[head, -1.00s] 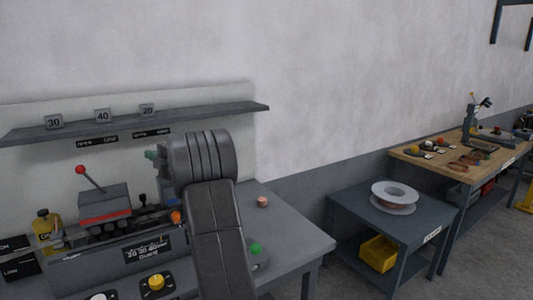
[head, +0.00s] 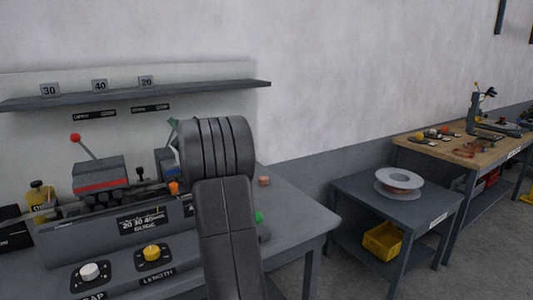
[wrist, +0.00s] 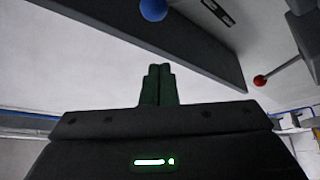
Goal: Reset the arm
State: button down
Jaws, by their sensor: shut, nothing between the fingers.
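My gripper (wrist: 158,85) shows in the wrist view as two dark green fingers pressed together, with nothing between them. The wrist view looks up past the fingers at a dark shelf edge, a blue ball (wrist: 153,9) and a red ball knob (wrist: 260,80). The fingers appear apart from these.
The bench (head: 300,215) carries a machine with a red-knobbed lever (head: 75,138), a white knob (head: 89,271) and a yellow knob (head: 152,252). A shelf (head: 200,90) holds number blocks. A side table (head: 430,208) at right holds a spool (head: 398,180). A copper-coloured piece (head: 264,181) lies on the bench.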

jog(key=v, duration=0.5)
jog(key=w+a+r+n+g+p, duration=0.2)
jog(key=w+a+n+g+p, duration=0.2)
jog(key=a+n+p, duration=0.6)
jog(key=s+a+f+n+g+h, duration=0.1)
jog(key=s+a+f+n+h, duration=0.15)
jog(key=s+a, duration=0.4)
jog(key=shift+s+d+h, duration=0.2)
jog(key=shift+s+d, duration=0.1)
jog(key=shift+d, duration=0.6)
jog(key=shift+s+d+h, duration=0.15)
jog(key=shift+s+d, duration=0.15)
jog(key=shift+d, duration=0.65)
jog(key=shift+d, duration=0.1)
